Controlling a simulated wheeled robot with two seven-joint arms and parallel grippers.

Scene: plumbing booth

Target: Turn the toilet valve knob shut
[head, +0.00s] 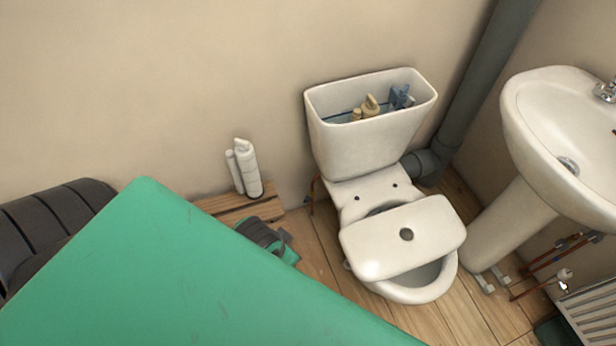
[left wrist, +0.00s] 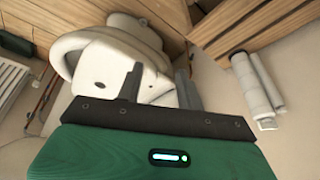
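The white toilet (head: 370,150) stands against the wall with its cistern open. The cistern lid (head: 385,245) lies across the bowl. A thin copper pipe (head: 314,192) shows at the wall left of the toilet, but I cannot make out a valve knob on it. In the left wrist view my left gripper (left wrist: 158,86) has its two dark fingers apart with nothing between them, and the toilet (left wrist: 92,78) is beyond them. In the head view a dark and green part beside the toilet looks like my left wrist; its fingers are not clear. My right gripper is not in view.
White tubes (head: 245,170) stand on a wooden plank piece (head: 240,207) left of the toilet. A sink (head: 560,140) on a pedestal stands at the right, with pipes and a radiator (head: 590,310) below. A grey waste pipe (head: 480,80) runs up behind the toilet.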

